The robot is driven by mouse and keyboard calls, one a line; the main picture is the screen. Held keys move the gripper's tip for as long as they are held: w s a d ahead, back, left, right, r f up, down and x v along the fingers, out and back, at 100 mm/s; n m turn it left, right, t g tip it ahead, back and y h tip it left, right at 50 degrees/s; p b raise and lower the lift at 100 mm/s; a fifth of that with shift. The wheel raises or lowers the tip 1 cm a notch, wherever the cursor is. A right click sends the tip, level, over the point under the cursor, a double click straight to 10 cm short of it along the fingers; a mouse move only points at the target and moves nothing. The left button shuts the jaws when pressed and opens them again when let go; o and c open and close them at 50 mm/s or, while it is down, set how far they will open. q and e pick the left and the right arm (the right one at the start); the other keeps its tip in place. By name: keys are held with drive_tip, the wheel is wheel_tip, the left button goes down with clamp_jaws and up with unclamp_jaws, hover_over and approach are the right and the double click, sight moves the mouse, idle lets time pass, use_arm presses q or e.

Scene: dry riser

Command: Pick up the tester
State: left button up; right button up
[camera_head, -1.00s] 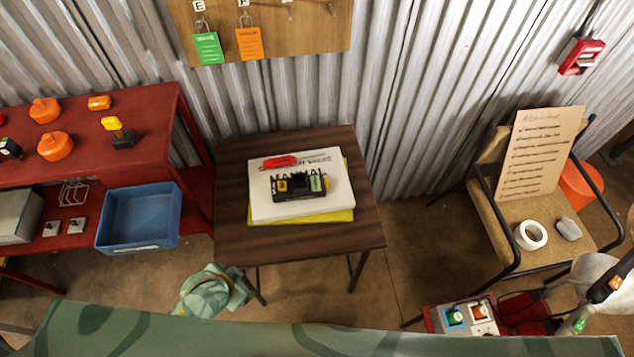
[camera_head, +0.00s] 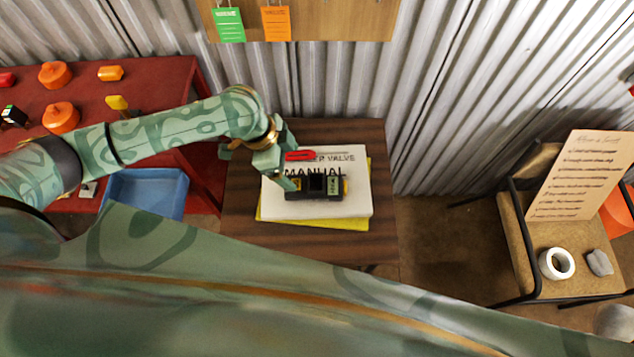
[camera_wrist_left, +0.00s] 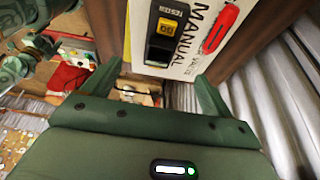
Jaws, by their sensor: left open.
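The tester (camera_head: 313,188), a black boxy device with a pale green label, lies on the white valve manual (camera_head: 352,208) on the dark wooden table. In the left wrist view the tester (camera_wrist_left: 166,36) shows a yellow part and lies just beyond the fingertips. My left gripper (camera_head: 284,166) is at the left side of the manual, over its edge and next to the tester. Its fingers (camera_wrist_left: 157,84) are apart with nothing between them; whether they touch the tester I cannot tell. Part of the manual is hidden behind the gripper. My right gripper is not in view.
A red-handled screwdriver (camera_head: 300,155) lies on the manual behind the tester. A yellow item (camera_head: 366,224) is under the manual. A blue bin (camera_head: 150,192) and red bench (camera_head: 160,75) are left. A chair (camera_head: 520,235) with tape (camera_head: 556,264) is right. Corrugated wall stands behind.

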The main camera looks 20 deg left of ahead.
use_arm(q)
drive_tip(key=b, duration=0.2)
hover_over(314, 185)
drive_tip(key=a, duration=0.3)
drive_tip(key=f, duration=0.6)
drive_tip(key=shift+s+d+f, duration=0.1)
drive_tip(key=shift+s, duration=0.3)
drive_tip(key=b+x, duration=0.2)
drive_tip(key=x, duration=0.4)
drive_tip(key=shift+d, duration=0.15)
drive_tip(key=c, duration=1.2)
